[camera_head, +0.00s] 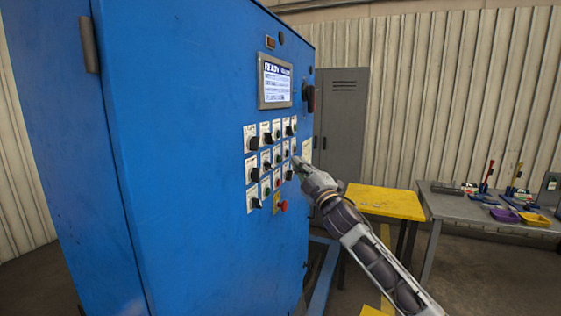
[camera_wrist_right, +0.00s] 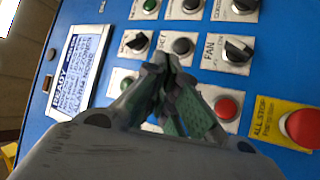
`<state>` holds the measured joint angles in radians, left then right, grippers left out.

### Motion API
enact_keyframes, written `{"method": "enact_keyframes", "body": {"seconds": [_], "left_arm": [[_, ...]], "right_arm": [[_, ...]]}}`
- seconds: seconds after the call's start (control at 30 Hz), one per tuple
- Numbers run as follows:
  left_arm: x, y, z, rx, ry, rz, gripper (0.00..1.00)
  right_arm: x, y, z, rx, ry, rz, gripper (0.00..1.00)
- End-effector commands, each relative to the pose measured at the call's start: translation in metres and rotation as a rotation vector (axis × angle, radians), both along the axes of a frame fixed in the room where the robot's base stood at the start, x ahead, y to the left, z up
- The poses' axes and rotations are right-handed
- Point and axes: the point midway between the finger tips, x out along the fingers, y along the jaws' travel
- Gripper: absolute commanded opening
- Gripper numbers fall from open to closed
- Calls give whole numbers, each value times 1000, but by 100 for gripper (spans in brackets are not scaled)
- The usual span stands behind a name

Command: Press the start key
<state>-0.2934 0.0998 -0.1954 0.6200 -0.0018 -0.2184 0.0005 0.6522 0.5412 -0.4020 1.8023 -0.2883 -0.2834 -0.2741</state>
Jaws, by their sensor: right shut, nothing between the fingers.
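The keys sit on the control panel of a blue cabinet (camera_head: 190,130), in rows of white-labelled buttons and knobs. I cannot read a start label. In the wrist view, one green button (camera_wrist_right: 150,6) is at the top edge. A second greenish button (camera_wrist_right: 124,82) is partly hidden by my gripper. A red button (camera_wrist_right: 227,107) is right of the fingers. My right gripper (camera_wrist_right: 165,64) is shut and empty, its fingertips in front of the panel near a black button (camera_wrist_right: 182,46); contact cannot be told. In the head view it (camera_head: 298,163) is at the panel's right side. My left gripper is out of view.
A red ALL STOP button (camera_wrist_right: 302,127) on a yellow plate is beside the keys, and a FAN knob (camera_wrist_right: 237,50) is close. The screen (camera_wrist_right: 77,70) reads READY. A yellow table (camera_head: 385,202) and a grey workbench (camera_head: 450,206) stand at right.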

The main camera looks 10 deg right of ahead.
Motion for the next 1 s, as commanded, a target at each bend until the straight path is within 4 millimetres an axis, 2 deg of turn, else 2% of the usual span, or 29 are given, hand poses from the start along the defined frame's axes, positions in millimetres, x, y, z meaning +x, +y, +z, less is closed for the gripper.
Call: {"method": "enact_keyframes", "body": {"seconds": [0.3, 1.0], "left_arm": [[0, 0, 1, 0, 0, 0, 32], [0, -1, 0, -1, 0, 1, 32]], "right_arm": [[9, 13, 1, -1, 0, 0, 0], [9, 14, 1, -1, -1, 0, 0]]}}
